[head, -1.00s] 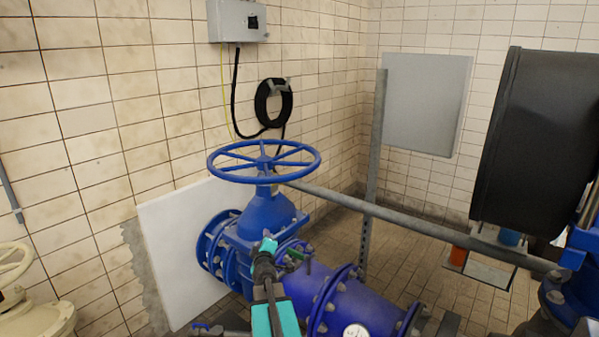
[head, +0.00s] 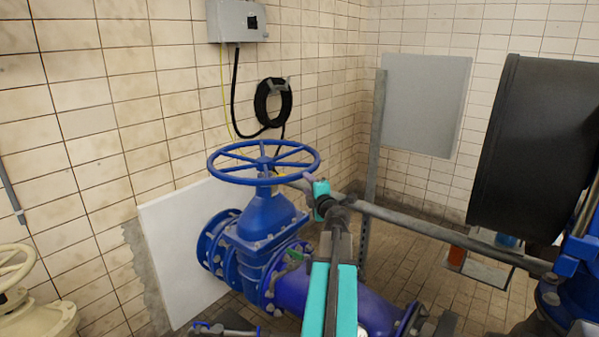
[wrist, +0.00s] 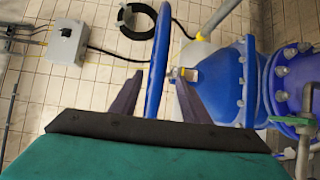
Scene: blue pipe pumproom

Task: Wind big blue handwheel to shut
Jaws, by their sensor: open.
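The big blue handwheel (head: 264,163) is a spoked ring lying level on top of the blue valve body (head: 265,218). My gripper (head: 308,180) is at the wheel's near right rim; its fingers are small and partly hidden in the head view. In the wrist view, my open gripper (wrist: 157,82) has one dark finger on each side of the blue wheel rim (wrist: 158,55). The rim passes between the fingers, with gaps visible on both sides. The valve body (wrist: 218,82) shows to the right of the rim there.
A grey pipe rail (head: 430,226) runs just right of the wheel, close to my wrist. A grey upright post (head: 374,150) stands behind it. A black hose coil (head: 273,101) and a grey switch box (head: 237,20) hang on the tiled wall. A large black cylinder (head: 535,140) is at right.

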